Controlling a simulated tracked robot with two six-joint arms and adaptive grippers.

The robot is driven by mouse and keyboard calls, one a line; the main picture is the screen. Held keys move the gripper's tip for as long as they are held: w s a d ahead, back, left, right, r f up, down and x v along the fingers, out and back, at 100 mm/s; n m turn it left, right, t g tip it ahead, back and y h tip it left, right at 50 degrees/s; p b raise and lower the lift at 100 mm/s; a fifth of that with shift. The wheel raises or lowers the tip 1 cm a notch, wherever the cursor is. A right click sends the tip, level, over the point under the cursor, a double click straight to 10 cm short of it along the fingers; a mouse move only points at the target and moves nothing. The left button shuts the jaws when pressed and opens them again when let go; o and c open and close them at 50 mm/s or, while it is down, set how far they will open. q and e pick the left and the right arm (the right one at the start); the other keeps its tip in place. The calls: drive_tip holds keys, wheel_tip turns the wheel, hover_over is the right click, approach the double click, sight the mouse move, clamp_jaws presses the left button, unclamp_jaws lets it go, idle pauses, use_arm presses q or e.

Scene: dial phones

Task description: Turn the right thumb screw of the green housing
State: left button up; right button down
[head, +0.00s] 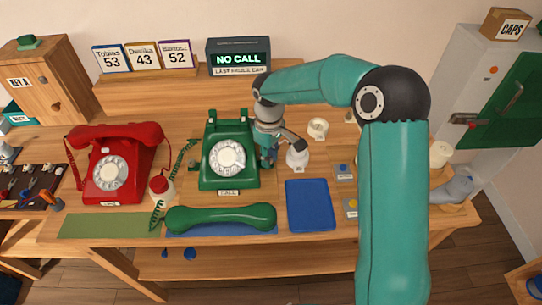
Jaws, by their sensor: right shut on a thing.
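The green phone housing (235,178) stands upright near the middle of the table, with a white dial on its front and a "CALL" label below it. Its handset (222,218) lies off it on a blue mat in front. My right gripper (268,160) points down at the right side of the housing. It is shut on the right thumb screw, which the fingers hide. A small dark knob shows on the housing's left side. My left gripper is not in view.
A red phone (122,165) stands at the left. A white pot (298,156) is just right of my right gripper, with a pale ring (317,128) behind it. A blue tray (310,206) lies front right. A "NO CALL" display (239,58) stands at the back.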

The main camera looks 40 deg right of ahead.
drive_tip(key=c, duration=1)
unclamp_jaws()
drive_tip(key=shift+r, duration=3.95)
